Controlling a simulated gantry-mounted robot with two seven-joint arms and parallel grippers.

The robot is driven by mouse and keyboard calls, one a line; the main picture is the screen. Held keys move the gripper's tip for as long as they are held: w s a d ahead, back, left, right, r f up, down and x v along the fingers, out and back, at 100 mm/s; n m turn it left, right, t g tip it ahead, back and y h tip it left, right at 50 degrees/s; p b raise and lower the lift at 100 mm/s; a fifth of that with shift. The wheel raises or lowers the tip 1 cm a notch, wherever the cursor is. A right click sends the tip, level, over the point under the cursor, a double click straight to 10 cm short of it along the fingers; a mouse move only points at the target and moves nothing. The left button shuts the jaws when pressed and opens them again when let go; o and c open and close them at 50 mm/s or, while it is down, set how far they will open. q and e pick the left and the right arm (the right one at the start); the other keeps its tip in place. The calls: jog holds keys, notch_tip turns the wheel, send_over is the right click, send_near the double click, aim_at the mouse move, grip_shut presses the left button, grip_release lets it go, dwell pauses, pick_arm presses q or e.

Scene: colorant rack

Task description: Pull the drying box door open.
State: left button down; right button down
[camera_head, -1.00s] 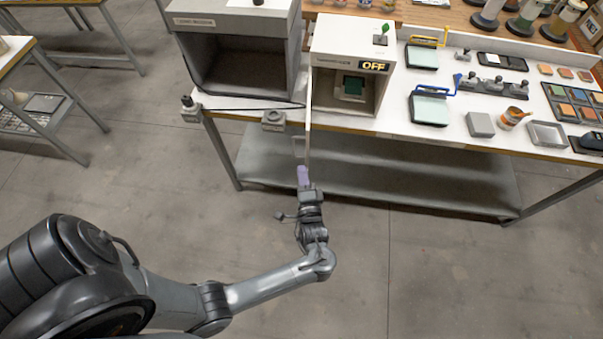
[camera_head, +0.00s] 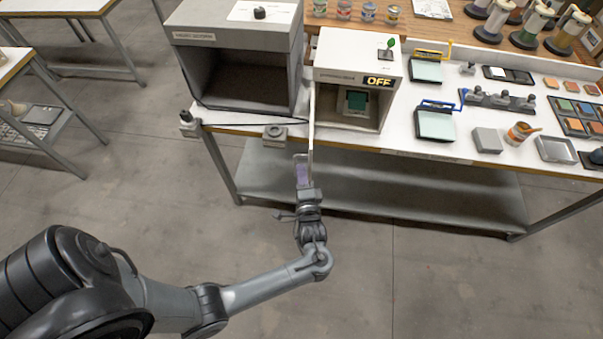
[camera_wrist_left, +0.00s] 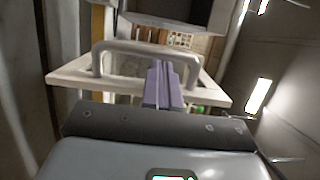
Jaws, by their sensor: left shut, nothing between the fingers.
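The drying box (camera_head: 340,50) is the white box with the lit "OFF" sign on the table, and its front is uncovered. Its door (camera_head: 312,125) stands swung out towards me from the box's left side, seen almost edge-on. The door also shows in the left wrist view (camera_wrist_left: 70,72), with a grey bar handle (camera_wrist_left: 125,46) on its face. My left gripper (camera_head: 302,172) is at the door's outer end, on its left side. Its purple fingers (camera_wrist_left: 162,85) are shut and empty, in front of the door near the handle; whether they touch is unclear. My right gripper is not in view.
A grey open-fronted cabinet (camera_head: 235,40) stands just left of the drying box. A small grey block (camera_head: 275,133) sits at the table's front edge, left of the door. Trays and pots fill the table to the right. The floor in front is clear.

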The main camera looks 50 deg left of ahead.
pick_arm(q)
jog(key=s+a+m+t+h+p, duration=0.3)
jog(key=s+a+p, duration=0.1)
jog(key=a+p, duration=0.3)
jog(key=shift+s+a+m+t+h, duration=0.2)
jog(key=shift+a+m+t+h, duration=0.1)
jog(key=shift+a+t+h, duration=0.1)
